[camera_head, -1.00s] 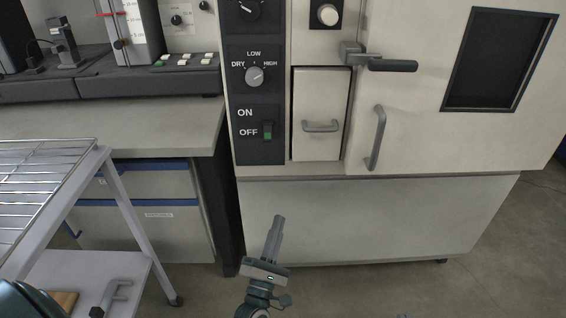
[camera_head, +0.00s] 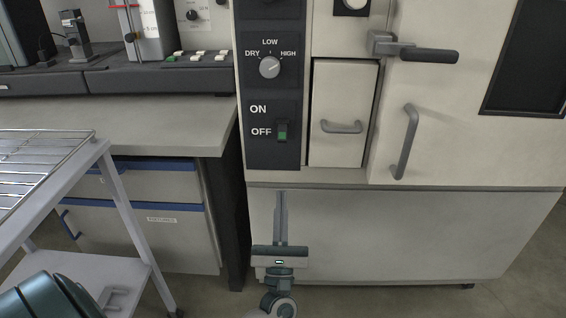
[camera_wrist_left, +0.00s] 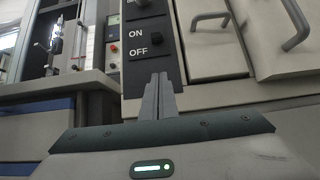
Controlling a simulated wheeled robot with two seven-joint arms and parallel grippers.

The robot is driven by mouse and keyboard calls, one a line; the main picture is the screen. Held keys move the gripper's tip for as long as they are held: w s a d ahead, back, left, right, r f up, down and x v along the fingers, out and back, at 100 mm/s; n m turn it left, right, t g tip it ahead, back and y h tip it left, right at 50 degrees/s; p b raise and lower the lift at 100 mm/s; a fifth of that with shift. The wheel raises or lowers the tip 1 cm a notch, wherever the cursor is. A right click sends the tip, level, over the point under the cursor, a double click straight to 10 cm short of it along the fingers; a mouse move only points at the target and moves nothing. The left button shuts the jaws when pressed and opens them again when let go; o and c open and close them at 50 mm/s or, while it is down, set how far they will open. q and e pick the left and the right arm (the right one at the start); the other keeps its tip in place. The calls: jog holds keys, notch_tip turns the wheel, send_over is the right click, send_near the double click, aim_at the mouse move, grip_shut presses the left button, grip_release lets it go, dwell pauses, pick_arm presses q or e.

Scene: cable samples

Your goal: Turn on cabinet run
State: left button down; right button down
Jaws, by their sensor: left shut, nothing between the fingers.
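The cabinet (camera_head: 400,235) is a large cream unit with a dark control panel on its left side. The panel's ON/OFF rocker switch (camera_head: 282,131) has a green lower part and sits beside the OFF label. My left gripper (camera_head: 281,195) is shut and empty, pointing up below the switch, apart from the panel. My right gripper is not in view.
A humidity knob (camera_head: 269,67) is above the switch. A small door (camera_head: 338,150) and a larger door with a handle (camera_head: 404,142) are to the right. A wire-rack trolley (camera_head: 125,205) and a bench (camera_head: 170,125) stand on the left.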

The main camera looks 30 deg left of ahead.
aim_at(282, 134)
pick_arm(q)
jog(key=shift+w, duration=0.1)
